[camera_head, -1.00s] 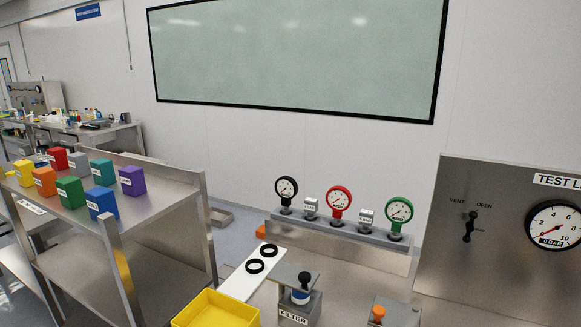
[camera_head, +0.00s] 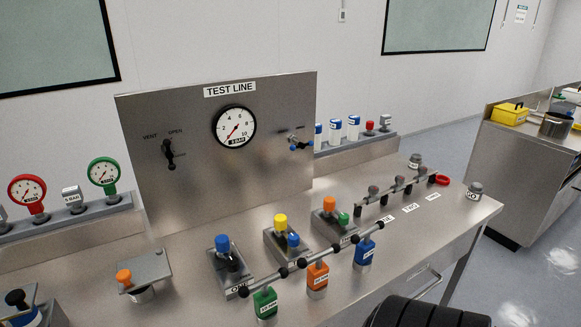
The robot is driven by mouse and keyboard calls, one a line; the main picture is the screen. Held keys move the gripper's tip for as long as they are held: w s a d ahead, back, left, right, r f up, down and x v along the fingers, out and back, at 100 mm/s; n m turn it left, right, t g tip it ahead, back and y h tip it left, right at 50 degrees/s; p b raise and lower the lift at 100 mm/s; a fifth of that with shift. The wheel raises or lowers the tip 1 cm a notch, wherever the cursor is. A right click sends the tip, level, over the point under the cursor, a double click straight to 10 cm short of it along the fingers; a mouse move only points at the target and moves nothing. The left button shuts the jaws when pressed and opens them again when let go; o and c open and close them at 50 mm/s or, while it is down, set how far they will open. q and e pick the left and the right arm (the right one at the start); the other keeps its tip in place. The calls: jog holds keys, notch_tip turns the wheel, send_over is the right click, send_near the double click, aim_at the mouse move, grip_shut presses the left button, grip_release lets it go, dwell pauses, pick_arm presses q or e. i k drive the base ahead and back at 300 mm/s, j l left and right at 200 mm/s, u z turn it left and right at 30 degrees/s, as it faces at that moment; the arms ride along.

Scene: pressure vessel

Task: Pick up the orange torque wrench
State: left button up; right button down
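An orange labelled block (camera_head: 318,277) stands near the front middle of the steel bench, in a row between a green labelled block (camera_head: 265,303) and a blue labelled block (camera_head: 364,252). Dark bars with round ends run along the tops of this row. The orange block with its bar looks like the orange torque wrench, but its label is too small to read. Neither of my grippers shows. A black ribbed part at the bottom right appears to be mine.
Behind the row are three fixtures with blue (camera_head: 222,243), yellow (camera_head: 280,225) and orange (camera_head: 329,204) caps. The test line panel (camera_head: 230,165) stands at the back. A rack with a dark bar (camera_head: 397,186) is further right. The bench's right front (camera_head: 425,245) is mostly clear.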

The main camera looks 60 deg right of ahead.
aim_at(318, 274)
jog(key=k+z, duration=0.1)
jog(key=z, duration=1.75)
jog(key=i+l+u, duration=0.1)
jog(key=l, duration=0.25)
jog(key=i+l+u, duration=0.15)
jog(key=l, duration=0.2)
jog(key=k, duration=0.05)
